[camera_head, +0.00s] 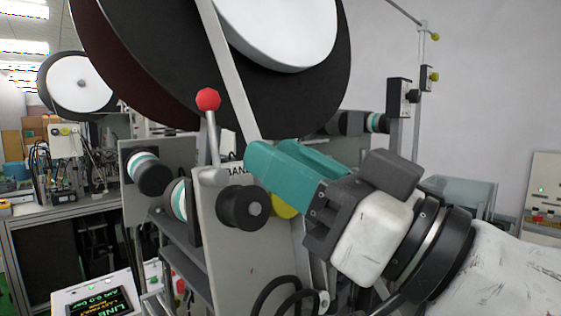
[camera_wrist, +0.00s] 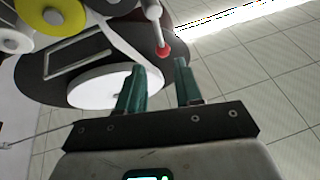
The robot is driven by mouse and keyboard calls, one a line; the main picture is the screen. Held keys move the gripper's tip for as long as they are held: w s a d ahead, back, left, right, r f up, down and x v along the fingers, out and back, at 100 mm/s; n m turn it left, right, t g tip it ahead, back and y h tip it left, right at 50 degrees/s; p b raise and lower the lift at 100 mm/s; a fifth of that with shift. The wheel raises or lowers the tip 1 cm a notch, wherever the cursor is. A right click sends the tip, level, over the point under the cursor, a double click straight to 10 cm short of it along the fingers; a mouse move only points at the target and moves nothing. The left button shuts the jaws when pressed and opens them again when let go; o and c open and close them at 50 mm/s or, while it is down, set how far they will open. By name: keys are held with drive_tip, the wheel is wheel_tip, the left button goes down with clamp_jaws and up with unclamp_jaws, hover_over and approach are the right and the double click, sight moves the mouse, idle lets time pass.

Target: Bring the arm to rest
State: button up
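My gripper (camera_head: 262,168) reaches in from the right in the head view, its teal fingers pointing left towards the machine. The wrist view shows the two teal fingers of my gripper (camera_wrist: 158,80) apart, with nothing between them. A lever with a red knob (camera_head: 208,99) stands just left of the fingertips, apart from them as far as I can tell. The red knob also shows in the wrist view (camera_wrist: 164,52), beyond the fingertips. The fingers hide part of the machine behind them.
A large dark reel with a white hub (camera_head: 285,30) hangs above my gripper. A pale strip (camera_head: 232,75) runs down from it. Rollers (camera_head: 152,174) and a grey machine panel (camera_head: 222,255) stand close by. A display box (camera_head: 97,300) is at lower left.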

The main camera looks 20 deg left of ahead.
drive_tip(key=w+d+f+m+t+h, duration=0.2)
drive_tip(key=w+d+f+m+h, duration=0.3)
drive_tip(key=f, duration=0.7)
drive_tip(key=d+f+m+t+h, duration=0.15)
drive_tip(key=d+f+h, duration=0.4)
drive_tip(key=f, duration=0.75)
drive_tip(key=w+d+f+m+t+h, duration=0.25)
drive_tip(key=d+f+m, duration=0.25)
drive_tip(key=d+f, duration=0.5)
drive_tip(key=s+d+f+m+g+h, duration=0.1)
drive_tip(key=s+d+f+g+h, duration=0.15)
drive_tip(key=s+d+f, duration=0.45)
drive_tip(key=s+d+f+m+g+h, duration=0.1)
drive_tip(key=s+d+f+g+h, duration=0.15)
drive_tip(key=f, duration=0.95)
drive_tip(key=s+d+f+m+g+h, duration=0.1)
drive_tip(key=s+d+f, duration=0.3)
drive_tip(key=s, duration=0.5)
drive_tip(key=s+d+f+m+g+h, duration=0.1)
drive_tip(key=s+d+f+g, duration=0.3)
drive_tip(key=s, duration=0.5)
drive_tip(key=shift+d+f+h, duration=0.15)
drive_tip(key=shift+d+h, duration=0.6)
drive_tip(key=shift+h, duration=0.15)
drive_tip(key=shift+o, duration=0.5)
